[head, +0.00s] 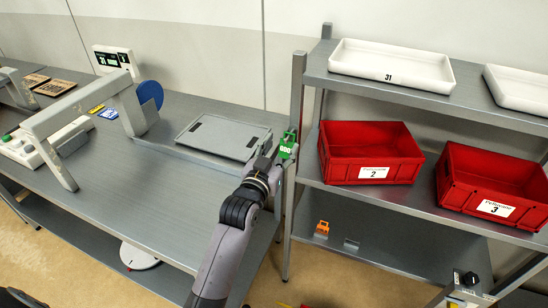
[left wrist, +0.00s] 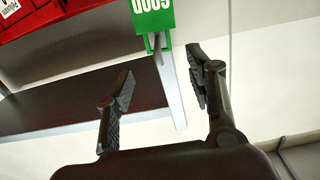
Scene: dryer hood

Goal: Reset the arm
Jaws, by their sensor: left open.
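My left arm reaches up from the bottom of the head view. My left gripper (head: 274,154) is beside the shelf post at the right end of the workbench. In the left wrist view its two fingers (left wrist: 160,75) are spread apart with nothing held between them. A green tag (head: 288,146) with white lettering is at the post just beyond the fingertips. In the left wrist view the tag (left wrist: 153,15) shows at the top, above the gap between the fingers. I cannot tell whether they touch. My right gripper is not visible.
The workbench (head: 190,225) holds a grey flat plate (head: 222,137), a grey frame (head: 90,105) and a blue disc (head: 150,94). The shelf rack at right holds red bins (head: 370,140) (head: 490,173) and white trays (head: 390,62) (head: 520,85). An orange item (head: 322,228) is on the lower shelf.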

